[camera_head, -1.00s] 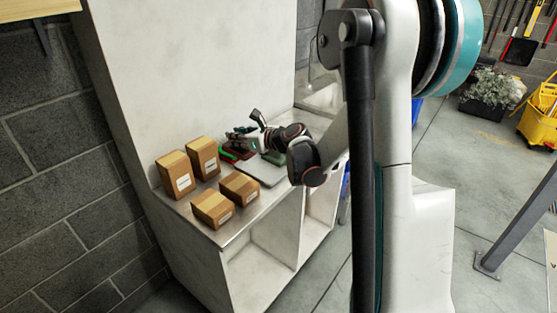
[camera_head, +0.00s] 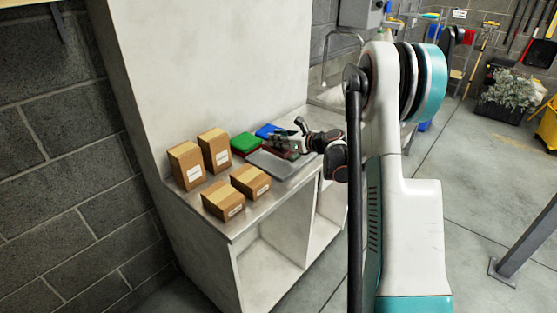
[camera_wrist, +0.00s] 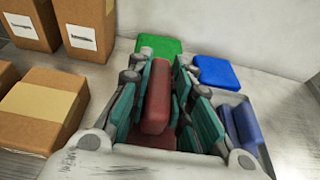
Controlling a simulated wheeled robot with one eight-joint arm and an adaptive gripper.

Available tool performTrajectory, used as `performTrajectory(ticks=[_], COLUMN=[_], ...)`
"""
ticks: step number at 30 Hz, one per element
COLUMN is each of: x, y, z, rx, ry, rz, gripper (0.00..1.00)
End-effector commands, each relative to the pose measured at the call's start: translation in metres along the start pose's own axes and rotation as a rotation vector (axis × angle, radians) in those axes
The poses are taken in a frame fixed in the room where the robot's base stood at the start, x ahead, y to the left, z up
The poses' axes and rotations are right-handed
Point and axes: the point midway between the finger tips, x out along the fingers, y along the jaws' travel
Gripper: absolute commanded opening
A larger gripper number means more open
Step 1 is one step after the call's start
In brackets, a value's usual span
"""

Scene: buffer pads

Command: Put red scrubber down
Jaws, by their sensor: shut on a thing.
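My gripper (camera_wrist: 157,105) is shut on the red scrubber (camera_wrist: 156,95), which stands between the teal finger pads in the wrist view. A flat red pad (camera_wrist: 150,138) lies under and behind the scrubber; whether they touch is unclear. In the head view my gripper (camera_head: 292,143) is over the right part of the counter, and the scrubber is hard to make out there. A green pad (camera_wrist: 160,45) and a blue pad (camera_wrist: 216,72) lie beyond the fingers. They also show in the head view, green (camera_head: 244,142) and blue (camera_head: 267,130).
Several cardboard boxes (camera_head: 186,166) stand on the left of the counter (camera_head: 232,226). A grey tray (camera_head: 282,166) lies in front of the pads. In the wrist view a dark blue item (camera_wrist: 243,125) lies right of the fingers. A wall panel rises behind the counter.

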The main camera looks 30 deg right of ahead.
Motion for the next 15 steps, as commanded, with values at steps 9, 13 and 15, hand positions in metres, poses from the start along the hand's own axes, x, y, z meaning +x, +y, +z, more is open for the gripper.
performTrajectory(ticks=[9, 13, 15], x=[0.010, 0.014, 0.017], y=[0.000, 0.000, 0.000], z=[-0.032, -0.045, -0.055], rx=[0.000, 0.000, 0.000], ry=[0.000, 0.000, 0.000], rz=[0.000, 0.000, 0.000], gripper=[0.00, 0.00, 0.00])
